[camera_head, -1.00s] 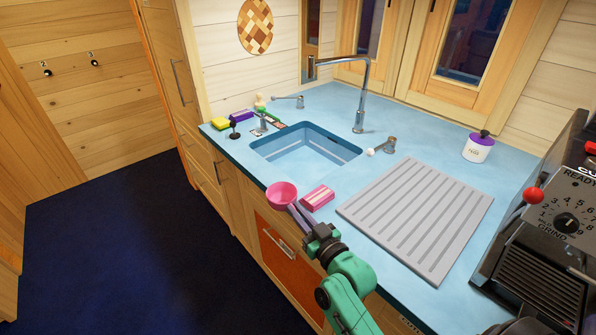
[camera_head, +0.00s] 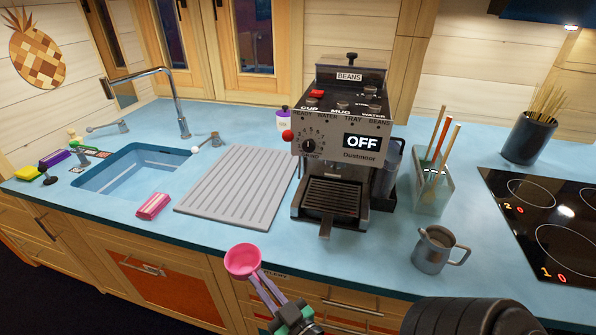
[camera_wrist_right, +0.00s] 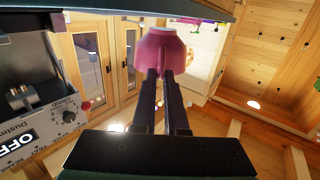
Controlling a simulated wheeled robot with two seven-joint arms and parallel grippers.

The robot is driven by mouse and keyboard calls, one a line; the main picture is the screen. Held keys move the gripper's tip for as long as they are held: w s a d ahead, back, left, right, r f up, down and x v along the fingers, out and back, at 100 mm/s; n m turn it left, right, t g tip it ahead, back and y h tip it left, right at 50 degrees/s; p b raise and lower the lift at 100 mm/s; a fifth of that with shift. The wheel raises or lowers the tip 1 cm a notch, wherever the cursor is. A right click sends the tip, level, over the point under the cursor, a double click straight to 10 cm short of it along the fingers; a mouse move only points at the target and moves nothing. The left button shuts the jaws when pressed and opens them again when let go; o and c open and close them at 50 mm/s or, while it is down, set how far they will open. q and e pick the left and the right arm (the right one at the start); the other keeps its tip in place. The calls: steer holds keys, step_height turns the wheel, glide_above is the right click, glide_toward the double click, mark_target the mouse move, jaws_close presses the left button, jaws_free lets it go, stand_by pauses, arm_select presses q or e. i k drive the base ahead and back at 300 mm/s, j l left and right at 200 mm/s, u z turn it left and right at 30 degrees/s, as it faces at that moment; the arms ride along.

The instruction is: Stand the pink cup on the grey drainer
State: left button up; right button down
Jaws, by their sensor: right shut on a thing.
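The pink cup (camera_head: 243,261) is held by my right gripper (camera_head: 258,278), in front of the counter's front edge. The cup's open mouth shows in the head view. In the right wrist view the cup (camera_wrist_right: 160,48) sits between the two long fingers of the gripper (camera_wrist_right: 163,75), which are shut on it. The grey drainer (camera_head: 236,187) is a flat ribbed board on the blue counter, farther back and a little left of the cup. Nothing stands on it. My left gripper does not show.
A coffee machine (camera_head: 340,150) stands just right of the drainer. A pink-striped packet (camera_head: 153,206) lies left of it, near the sink (camera_head: 125,172). A metal jug (camera_head: 436,250) and a hob (camera_head: 545,215) are at the right.

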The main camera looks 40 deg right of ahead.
mark_target(228, 203)
steer(key=i+j+z, duration=0.1)
steer(key=z, duration=0.3)
steer(key=i+j+z, duration=0.1)
steer(key=z, duration=0.35)
steer(key=j+z, duration=0.25)
steer(key=z, duration=0.15)
steer(key=i+j+z, duration=0.1)
steer(key=z, duration=0.35)
steer(key=j+z, duration=0.5)
steer(key=z, duration=0.3)
